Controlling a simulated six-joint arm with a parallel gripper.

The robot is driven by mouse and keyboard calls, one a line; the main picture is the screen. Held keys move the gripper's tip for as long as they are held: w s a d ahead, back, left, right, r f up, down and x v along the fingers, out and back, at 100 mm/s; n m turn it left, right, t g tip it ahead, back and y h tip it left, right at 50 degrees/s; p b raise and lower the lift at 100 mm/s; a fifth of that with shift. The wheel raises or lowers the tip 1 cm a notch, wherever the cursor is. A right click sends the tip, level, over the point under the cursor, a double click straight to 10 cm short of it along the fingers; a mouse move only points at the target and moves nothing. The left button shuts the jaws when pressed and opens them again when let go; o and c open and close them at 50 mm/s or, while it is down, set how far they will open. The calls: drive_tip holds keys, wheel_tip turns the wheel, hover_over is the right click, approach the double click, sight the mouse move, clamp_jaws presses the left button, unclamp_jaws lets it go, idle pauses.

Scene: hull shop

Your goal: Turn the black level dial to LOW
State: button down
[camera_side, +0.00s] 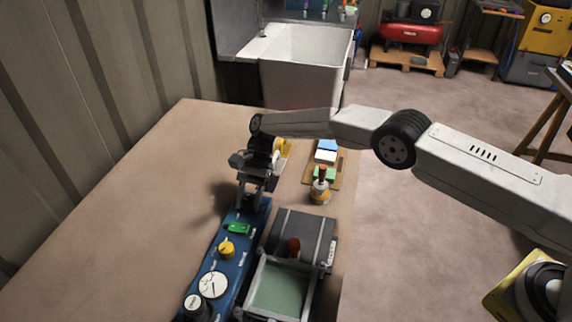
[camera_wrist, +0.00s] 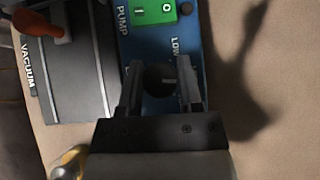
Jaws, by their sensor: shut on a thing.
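The black level dial (camera_wrist: 160,79) sits on the blue panel (camera_wrist: 157,50), between the two fingers of my gripper (camera_wrist: 160,73) in the wrist view. The fingers are shut on the dial's sides. A short pale mark on the dial points towards the right finger. The white word LOW is printed on the panel above and right of the dial in the wrist view; other level lettering is hidden. In the side view my gripper (camera_side: 253,196) points down at the far end of the blue panel (camera_side: 240,262), mostly hiding the dial.
On the panel are a green switch (camera_side: 238,228), a yellow knob (camera_side: 227,249) and a white gauge (camera_side: 212,286). A grey vacuum box (camera_side: 305,233) and a green-bottomed tray (camera_side: 280,290) stand right of it. A bottle (camera_side: 319,192) is near. The table's left side is clear.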

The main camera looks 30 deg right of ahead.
idle(0.5)
drive_tip(key=shift+c, duration=1.3)
unclamp_jaws()
drive_tip(key=shift+d+r, duration=0.1)
drive_tip(key=shift+v, duration=1.35)
wheel_tip(320, 180, up, 7)
drive_tip(key=shift+w, duration=0.1)
